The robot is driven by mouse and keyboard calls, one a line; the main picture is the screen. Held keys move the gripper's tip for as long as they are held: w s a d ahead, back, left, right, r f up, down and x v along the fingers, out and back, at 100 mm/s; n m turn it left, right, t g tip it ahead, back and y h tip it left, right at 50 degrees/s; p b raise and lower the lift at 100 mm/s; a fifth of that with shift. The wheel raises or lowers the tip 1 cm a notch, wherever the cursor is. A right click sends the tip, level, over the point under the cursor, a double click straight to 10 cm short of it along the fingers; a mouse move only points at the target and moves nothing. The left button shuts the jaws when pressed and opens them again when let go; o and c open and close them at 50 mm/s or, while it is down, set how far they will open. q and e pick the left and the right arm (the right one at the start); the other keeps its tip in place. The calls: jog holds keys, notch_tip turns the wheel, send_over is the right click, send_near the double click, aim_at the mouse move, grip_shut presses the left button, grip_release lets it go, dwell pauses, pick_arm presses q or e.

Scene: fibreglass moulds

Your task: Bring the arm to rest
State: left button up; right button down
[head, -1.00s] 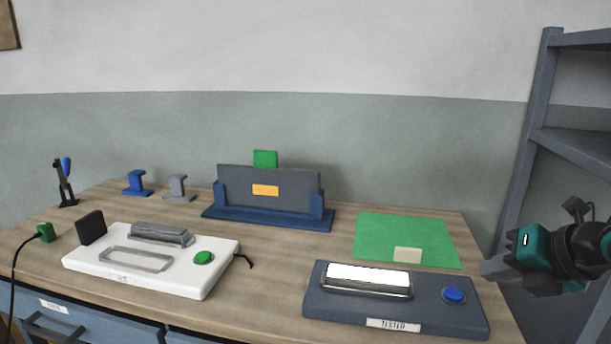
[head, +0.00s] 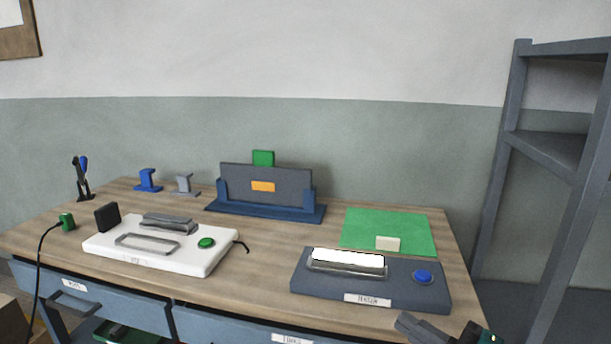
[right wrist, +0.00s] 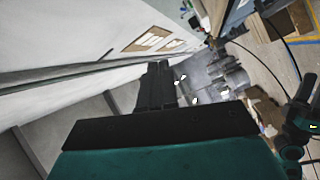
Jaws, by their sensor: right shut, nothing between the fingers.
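My right gripper (head: 440,333) is at the bottom right of the head view, in front of the table's right front corner and apart from everything on it. Its fingers are closed together with nothing between them. In the right wrist view the dark shut fingers (right wrist: 155,88) point away from the camera toward the open room, touching nothing. Most of the right arm is below the head view's lower edge. My left gripper is in neither view.
The wooden table (head: 265,252) holds a grey tester (head: 372,283), a white device (head: 190,262), a green mat (head: 392,225) and a blue stand (head: 262,210) holding a grey panel. A grey shelf rack (head: 497,160) stands to the right. Drawers (head: 110,307) are under the table.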

jog(key=s+d+f+m+t+h, duration=0.1)
jog(key=s+d+f+m+h, duration=0.1)
jog(key=f+m+h, duration=0.4)
jog(key=s+d+f+m+t+h, duration=0.1)
jog(key=d+f+m+t+h, duration=0.1)
jog(key=f+m+h, duration=0.35)
jog(key=s+a+f+m+g+p, duration=0.1)
jog(key=s+a+f+m+g, duration=0.1)
jog(key=s+f+m+g, duration=0.3)
jog(key=s+f+m, duration=0.3)
jog(key=s+f, duration=0.2)
jog(key=f, duration=0.2)
jog(key=shift+f+g, duration=0.3)
jog(key=shift+f, duration=0.05)
jog(key=shift+a, duration=0.1)
